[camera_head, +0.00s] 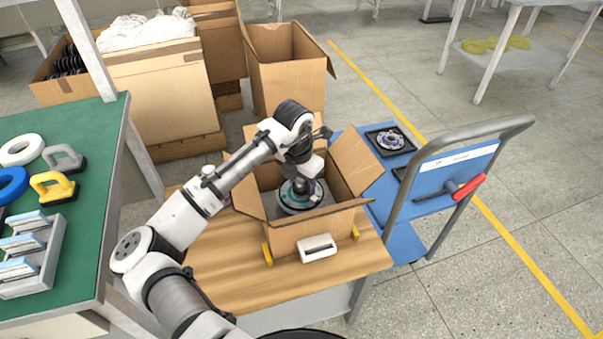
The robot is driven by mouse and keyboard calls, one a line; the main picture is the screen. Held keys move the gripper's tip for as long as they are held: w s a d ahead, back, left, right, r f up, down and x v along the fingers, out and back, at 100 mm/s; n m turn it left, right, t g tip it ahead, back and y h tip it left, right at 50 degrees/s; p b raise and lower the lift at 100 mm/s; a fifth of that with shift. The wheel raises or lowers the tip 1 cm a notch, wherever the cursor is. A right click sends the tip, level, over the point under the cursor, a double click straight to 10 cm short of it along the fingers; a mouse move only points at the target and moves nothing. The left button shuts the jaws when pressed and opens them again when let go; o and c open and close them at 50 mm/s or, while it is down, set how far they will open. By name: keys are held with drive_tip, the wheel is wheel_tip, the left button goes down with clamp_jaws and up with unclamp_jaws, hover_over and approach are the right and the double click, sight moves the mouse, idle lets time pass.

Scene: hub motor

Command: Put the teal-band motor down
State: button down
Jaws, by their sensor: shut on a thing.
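The teal-band motor (299,201) is a round grey disc with a teal and purple ring around its hub. It is inside an open cardboard box (309,233), low down near the box floor. Whether it touches the floor is hard to tell. My gripper (301,188) reaches down into the box from above and is shut on the motor's hub. The fingertips are small and partly hidden by the gripper body and the motor.
The box stands on a wooden table (222,285) with flaps spread outward. A white tape dispenser (319,248) lies in front. A blue cart (405,222) at right holds another motor (390,140) in a black tray. A green workbench (82,225) is at left.

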sight(301, 193)
drive_tip(key=shift+f, duration=1.95)
drive_tip(key=c, duration=1.2)
unclamp_jaws()
drive_tip(key=shift+f, duration=0.25)
drive_tip(key=shift+c, duration=0.2)
drive_tip(key=o, duration=0.4)
drive_tip(key=shift+r, duration=0.1)
drive_tip(key=shift+o, duration=0.2)
drive_tip(key=r, duration=0.8)
drive_tip(key=s+a+r, duration=0.1)
drive_tip(key=r, duration=0.3)
drive_tip(key=shift+s+r, duration=0.1)
